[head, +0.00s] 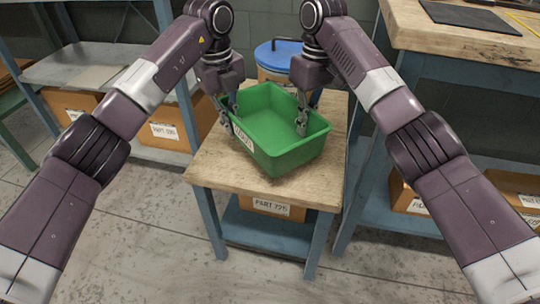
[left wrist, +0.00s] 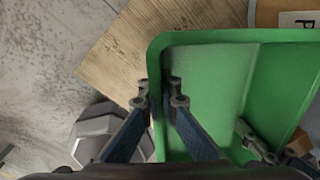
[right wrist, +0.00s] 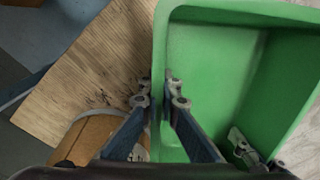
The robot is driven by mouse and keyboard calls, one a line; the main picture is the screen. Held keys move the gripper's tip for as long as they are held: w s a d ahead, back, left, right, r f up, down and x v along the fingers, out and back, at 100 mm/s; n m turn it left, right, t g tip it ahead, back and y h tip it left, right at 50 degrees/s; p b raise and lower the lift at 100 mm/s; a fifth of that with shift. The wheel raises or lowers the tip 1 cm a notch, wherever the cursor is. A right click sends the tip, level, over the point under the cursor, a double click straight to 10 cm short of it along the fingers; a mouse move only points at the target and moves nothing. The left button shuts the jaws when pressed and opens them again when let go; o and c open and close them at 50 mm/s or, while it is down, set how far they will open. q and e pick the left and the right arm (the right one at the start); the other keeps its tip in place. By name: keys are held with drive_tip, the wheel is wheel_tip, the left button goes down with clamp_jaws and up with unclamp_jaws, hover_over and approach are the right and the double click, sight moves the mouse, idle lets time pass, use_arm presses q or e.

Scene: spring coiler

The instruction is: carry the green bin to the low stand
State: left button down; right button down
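The green bin (head: 285,152) is empty and upright, set askew over the wooden top of the low stand (head: 215,165). I cannot tell whether its base touches the top or hangs just above it. My left gripper (head: 229,115) has one finger on each side of the bin's left wall; the bin also shows in the left wrist view (left wrist: 215,85). My right gripper (head: 305,115) straddles the opposite wall the same way, and the bin shows in the right wrist view (right wrist: 210,75). Both grippers look closed on the walls. The bin's underside is hidden.
A tall wood-topped bench (head: 440,35) stands close on the right. A grey shelf (head: 95,65) with cardboard boxes is at left. A blue-lidded drum (head: 278,55) stands behind the stand. A labelled box (head: 272,207) sits on the stand's lower shelf. The floor in front is clear.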

sight(303, 138)
use_arm(q)
drive_tip(key=shift+f, duration=0.15)
use_arm(e)
drive_tip(key=shift+f, duration=0.2)
